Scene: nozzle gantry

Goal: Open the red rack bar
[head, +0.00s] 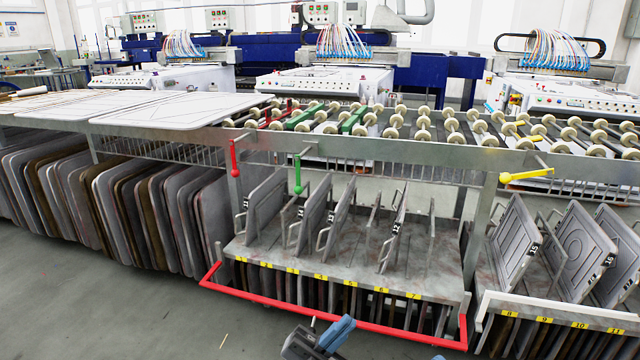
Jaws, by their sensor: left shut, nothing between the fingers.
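The red rack bar (330,321) is a long U-shaped bar across the front of the middle rack (345,247). Its long side runs below the yellow number labels, in front of the stored frames, and its short ends reach back to the rack's front corners. My left gripper (318,338), dark grey and blue, is at the bottom centre, just in front of the bar's middle. It is shut and empty; I cannot tell whether it touches the bar. My right gripper is not in view; a small blue sliver at the bottom edge is too little to identify.
A white bar (560,311) fronts the neighbouring rack at the right. Red (234,158), green (298,174) and yellow (526,175) levers hang from the roller table (400,155) above. Upright frames (130,205) fill the left. The floor (130,310) at front left is clear.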

